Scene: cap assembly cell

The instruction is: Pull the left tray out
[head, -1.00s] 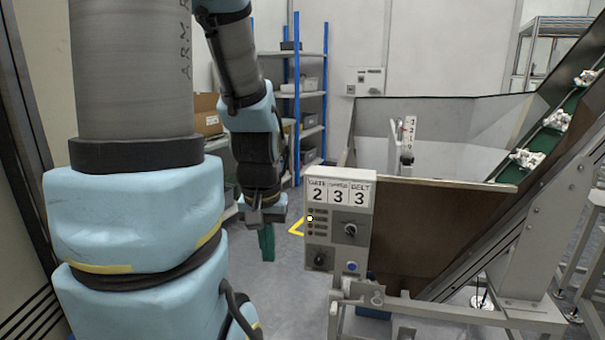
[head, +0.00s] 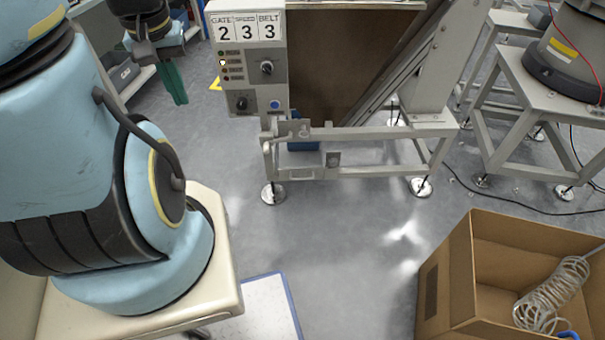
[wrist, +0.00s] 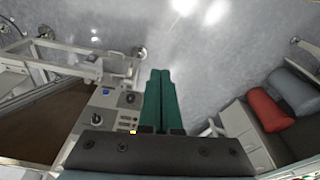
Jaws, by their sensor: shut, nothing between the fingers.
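I cannot make out the left tray for certain in either view. A small blue object (head: 303,145) shows partly behind the hopper's lower frame, and I cannot tell whether it is a tray. My gripper (head: 178,95) hangs at the upper left of the head view, left of the control panel, with its green fingers pointing down. In the wrist view the green fingers (wrist: 160,75) lie side by side, shut and empty, over bare floor.
The control panel (head: 265,95) and hopper frame (head: 375,133) stand close right of my gripper. An open cardboard box (head: 448,275) holds a coiled hose (head: 548,300) at lower right. A metal stand (head: 530,95) is at right. Grey floor (head: 340,225) between them is clear.

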